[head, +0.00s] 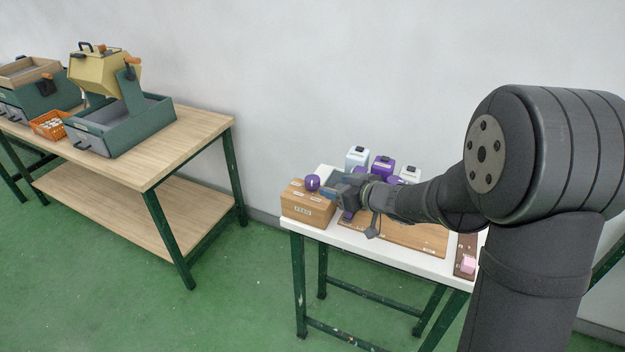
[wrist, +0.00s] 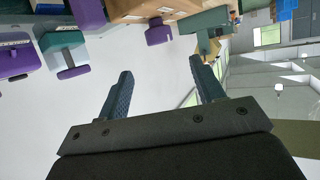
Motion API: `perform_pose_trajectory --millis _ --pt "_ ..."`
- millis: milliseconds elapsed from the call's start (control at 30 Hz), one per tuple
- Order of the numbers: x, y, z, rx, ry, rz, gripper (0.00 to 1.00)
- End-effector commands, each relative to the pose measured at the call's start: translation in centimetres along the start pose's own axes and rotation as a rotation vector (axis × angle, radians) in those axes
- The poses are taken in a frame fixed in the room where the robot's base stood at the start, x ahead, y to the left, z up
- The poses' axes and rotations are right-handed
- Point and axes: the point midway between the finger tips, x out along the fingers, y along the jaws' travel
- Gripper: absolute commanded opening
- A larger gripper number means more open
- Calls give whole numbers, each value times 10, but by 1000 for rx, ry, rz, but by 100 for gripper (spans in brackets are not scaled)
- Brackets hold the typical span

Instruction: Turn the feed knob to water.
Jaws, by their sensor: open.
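The feed box (head: 308,207) is a wooden block with white labels at the left end of the white table; its label is too small to read surely. A purple knob (head: 312,183) stands on its top, and I cannot tell its setting. My gripper (head: 335,187) is just right of the knob. In the wrist view, my gripper (wrist: 161,68) is open and empty, with its two fingers spread. A purple knob (wrist: 158,33) shows there beyond the fingertips, apart from them, by the wooden box (wrist: 140,8).
Tanks with purple and pale blue-white bodies (head: 382,165) stand along the back of the white table (head: 445,268). A wooden board (head: 415,238) lies under my arm. A pink block (head: 468,264) sits at the right. A wooden bench (head: 190,140) with green machines stands at the left.

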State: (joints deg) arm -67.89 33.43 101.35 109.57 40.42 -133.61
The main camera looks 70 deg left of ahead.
Motion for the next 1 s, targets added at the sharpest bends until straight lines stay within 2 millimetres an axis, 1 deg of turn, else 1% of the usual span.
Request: perform_pose_trajectory --millis 33,300,500,600,700,1000 --pt "12 -1 1 -1 -1 -3 62" --pt "68 0 1 0 -2 -2 62" --pt "99 0 0 0 -2 -1 62" --pt "109 0 0 -1 -1 -1 62" --pt "114 0 0 0 -1 0 62" --pt "116 0 0 0 -1 0 62"
